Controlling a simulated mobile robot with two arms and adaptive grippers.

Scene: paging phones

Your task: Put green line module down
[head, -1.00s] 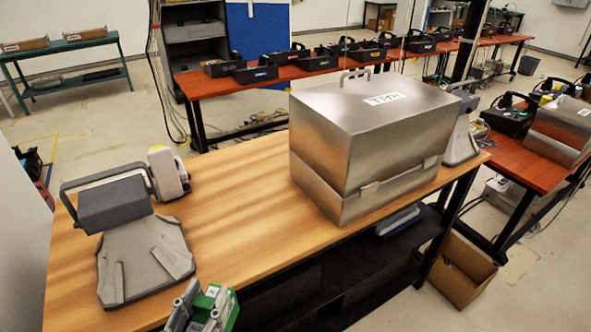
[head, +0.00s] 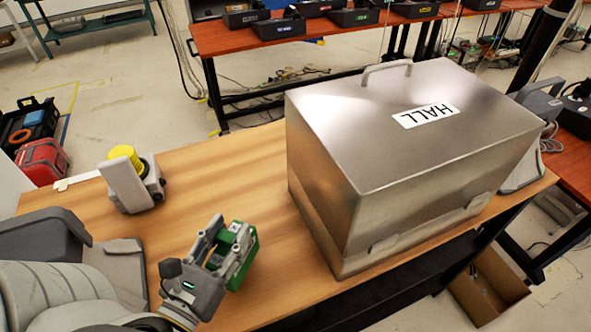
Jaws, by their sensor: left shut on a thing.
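The green line module (head: 241,252) is a small green block with a white label on its top. My left gripper (head: 226,250) is shut on it. They show over the front part of the wooden table (head: 205,178), left of the large metal box; whether the module touches the tabletop I cannot tell. The gripper's fingers hide part of the module. My right gripper is not in the picture.
A metal box (head: 400,130) labelled HALL fills the table's right part. A grey device with a yellow knob (head: 133,180) stands at the left. A grey cradle (head: 45,235) is partly behind my arm. Bare wood lies between the device and the box.

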